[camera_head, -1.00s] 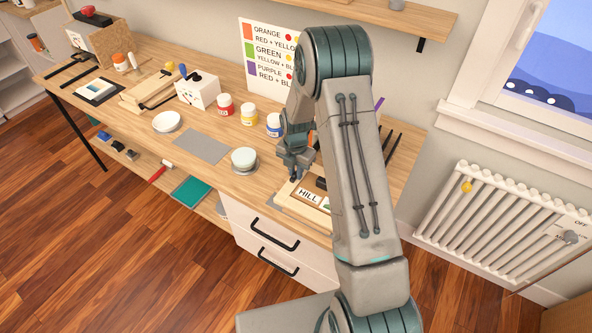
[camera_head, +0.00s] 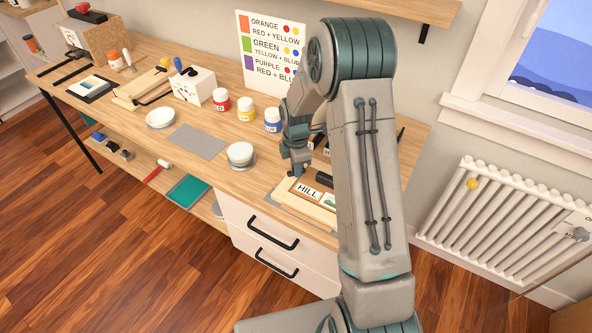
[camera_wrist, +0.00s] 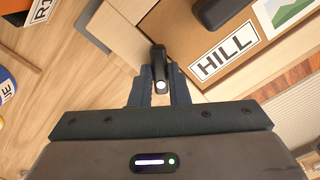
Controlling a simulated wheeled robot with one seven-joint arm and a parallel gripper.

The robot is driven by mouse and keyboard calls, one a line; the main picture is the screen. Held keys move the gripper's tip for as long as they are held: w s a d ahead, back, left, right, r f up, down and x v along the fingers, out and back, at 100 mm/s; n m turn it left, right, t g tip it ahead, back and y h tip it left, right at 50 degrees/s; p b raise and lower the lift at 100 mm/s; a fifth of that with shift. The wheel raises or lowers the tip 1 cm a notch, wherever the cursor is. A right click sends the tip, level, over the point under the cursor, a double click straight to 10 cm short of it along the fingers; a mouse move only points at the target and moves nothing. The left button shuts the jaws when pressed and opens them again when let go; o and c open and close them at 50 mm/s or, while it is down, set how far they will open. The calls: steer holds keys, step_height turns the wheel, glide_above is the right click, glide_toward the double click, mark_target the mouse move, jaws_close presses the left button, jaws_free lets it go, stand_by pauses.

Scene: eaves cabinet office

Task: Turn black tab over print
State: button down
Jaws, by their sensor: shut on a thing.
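A shallow wooden frame lies near the front right of the desk, with a HILL label (camera_head: 308,190) and a small green picture, the print (camera_head: 330,201), on its brown panel. Both also show in the wrist view, the label (camera_wrist: 224,50) and the print (camera_wrist: 285,10). My gripper (camera_head: 298,173) is at the frame's left edge. In the wrist view my gripper (camera_wrist: 161,88) is shut on a black tab (camera_wrist: 159,66) at the frame's pale wooden border. My arm hides the frame's right part in the head view.
A small bowl (camera_head: 240,153) stands left of the frame, beside a grey mat (camera_head: 197,142). Paint jars, including a blue-labelled one (camera_head: 272,120), stand behind it. A colour chart (camera_head: 270,50) is on the wall. A radiator (camera_head: 510,210) is at right.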

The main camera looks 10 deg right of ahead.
steer(key=m+b, duration=0.1)
steer(key=m, duration=0.1)
steer(key=m+b, duration=0.1)
steer(key=m, duration=0.2)
steer(key=shift+s+m+b, duration=0.3)
steer(key=shift+b, duration=0.1)
steer(key=shift+s+a+m+b, duration=0.1)
steer(key=shift+m+b, duration=0.3)
steer(key=shift+m, duration=0.7)
steer(key=shift+s+a+m+b, duration=0.1)
steer(key=shift+m+b, duration=0.3)
steer(key=shift+m, duration=0.7)
steer(key=c, duration=1.4)
jaws_free()
step_height(320, 180, up, 14)
steer(key=shift+f, duration=0.1)
